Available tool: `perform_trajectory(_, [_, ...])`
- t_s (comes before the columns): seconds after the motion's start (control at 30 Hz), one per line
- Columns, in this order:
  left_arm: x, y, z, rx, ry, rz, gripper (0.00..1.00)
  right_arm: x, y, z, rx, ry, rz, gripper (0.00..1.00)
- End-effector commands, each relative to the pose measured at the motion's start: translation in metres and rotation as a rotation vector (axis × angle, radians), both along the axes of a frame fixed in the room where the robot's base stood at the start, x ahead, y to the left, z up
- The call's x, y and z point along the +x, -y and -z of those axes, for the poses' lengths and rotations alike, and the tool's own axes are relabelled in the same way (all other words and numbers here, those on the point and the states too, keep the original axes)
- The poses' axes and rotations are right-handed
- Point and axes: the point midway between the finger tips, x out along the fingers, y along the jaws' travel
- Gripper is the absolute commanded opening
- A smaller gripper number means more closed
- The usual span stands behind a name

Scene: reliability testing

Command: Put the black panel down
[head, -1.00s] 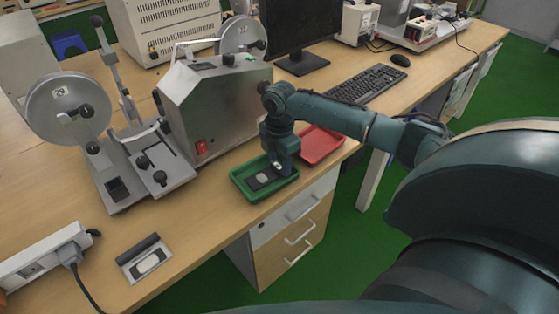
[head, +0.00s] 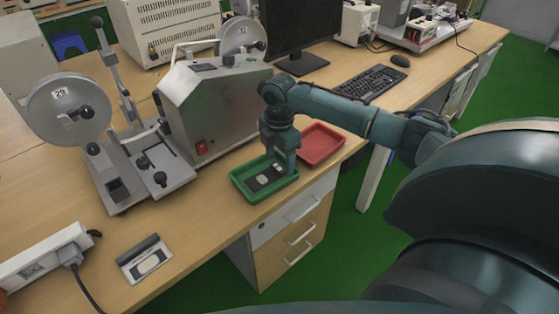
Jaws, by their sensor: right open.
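The black panel (head: 265,178) is a small dark flat piece with pale patches on it. It lies inside the green tray (head: 245,194) near the desk's front edge. My right gripper (head: 288,170) is over the right part of the green tray, its fingers pointing down beside the panel. It is open, and the panel lies apart from it. The fingertips are small and partly merge with the tray behind them. My left gripper is not in view.
A red tray (head: 322,146) stands right of the green one. A grey metal machine (head: 215,105) stands close behind. A reel device (head: 130,160) is at the left. A small plate-like piece (head: 145,260) and a power strip (head: 45,258) lie at the front left. Drawers (head: 290,225) are below the desk edge.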

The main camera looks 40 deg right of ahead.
Motion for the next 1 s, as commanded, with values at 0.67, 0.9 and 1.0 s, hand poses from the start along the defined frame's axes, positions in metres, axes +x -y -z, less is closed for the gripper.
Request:
perform_trajectory(0.67, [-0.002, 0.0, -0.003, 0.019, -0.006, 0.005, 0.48, 0.0, 0.001, -0.1, -0.001, 0.0, 0.001, 0.66])
perform_trajectory(0.9, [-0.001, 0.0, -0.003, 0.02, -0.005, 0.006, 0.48, 0.0, 0.0, -0.099, 0.0, 0.0, 0.001, 0.66])
perform_trajectory(1.0, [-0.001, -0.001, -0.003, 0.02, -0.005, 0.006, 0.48, 0.0, 0.0, -0.099, 0.0, 0.0, 0.001, 0.66])
